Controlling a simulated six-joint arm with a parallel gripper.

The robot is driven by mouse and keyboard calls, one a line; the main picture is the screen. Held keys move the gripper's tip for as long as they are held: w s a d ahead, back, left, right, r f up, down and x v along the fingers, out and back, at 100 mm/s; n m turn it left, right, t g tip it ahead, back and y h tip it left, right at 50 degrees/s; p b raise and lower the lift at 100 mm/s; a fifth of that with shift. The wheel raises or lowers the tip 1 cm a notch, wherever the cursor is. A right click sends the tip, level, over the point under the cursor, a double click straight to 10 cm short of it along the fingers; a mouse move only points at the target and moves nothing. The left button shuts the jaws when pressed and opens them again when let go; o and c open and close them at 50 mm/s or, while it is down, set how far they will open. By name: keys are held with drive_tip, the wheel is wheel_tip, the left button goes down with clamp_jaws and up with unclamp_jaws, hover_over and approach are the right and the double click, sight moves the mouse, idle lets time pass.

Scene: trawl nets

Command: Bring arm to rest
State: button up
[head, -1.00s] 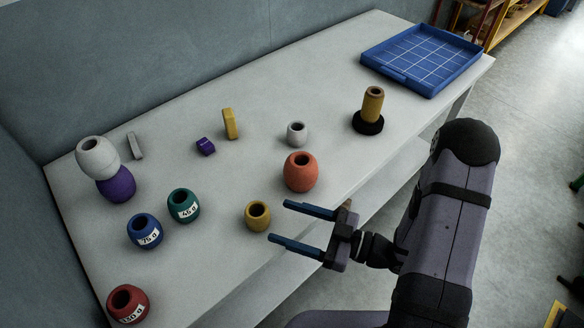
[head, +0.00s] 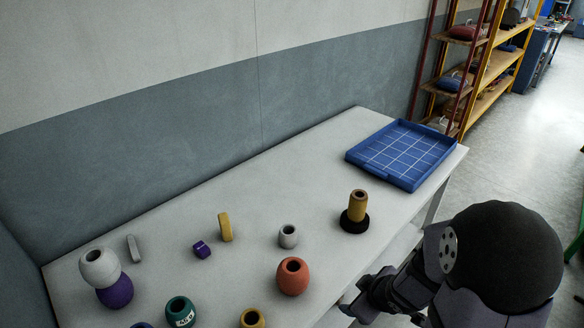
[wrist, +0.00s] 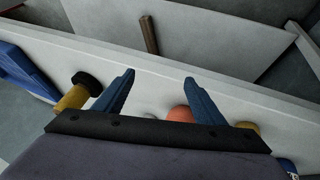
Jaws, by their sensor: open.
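My gripper (wrist: 159,78) is open and empty in the wrist view, its two blue fingers spread apart with nothing between the tips. In the head view my arm is at the lower right, and the gripper is mostly hidden or cut off near the table's front edge. The orange pot (head: 292,276) stands on the table near that edge and shows behind the fingers in the wrist view (wrist: 180,113). The yellow cylinder (head: 357,205) stands upright on a black round base (head: 354,224).
The grey table (head: 250,215) carries a blue gridded tray (head: 352,160) at its far right. A white pot sits on a purple one (head: 117,292) at left. A white pot (head: 288,236), purple block (head: 201,250), yellow block (head: 225,227) and green pot (head: 180,312) also stand there.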

drive_tip(key=s+d+r+m+g+h+p, duration=0.1)
drive_tip(key=s+d+r+m+g+h, duration=0.1)
drive_tip(key=s+d+r+m+h, duration=0.25)
drive_tip(key=s+a+r+m+g+y, duration=0.1)
drive_tip(key=s+a+m+g, duration=0.1)
drive_tip(key=s, duration=0.3)
drive_tip(key=s+a+r+m+g+y+p, duration=0.1)
drive_tip(key=s+a+r+m+g+y, duration=0.1)
drive_tip(key=s+a, duration=0.2)
drive_tip(key=shift+s+r, duration=0.25)
drive_tip(key=shift+s, duration=0.4)
drive_tip(key=shift+a+m, duration=0.1)
drive_tip(key=shift+m, duration=0.15)
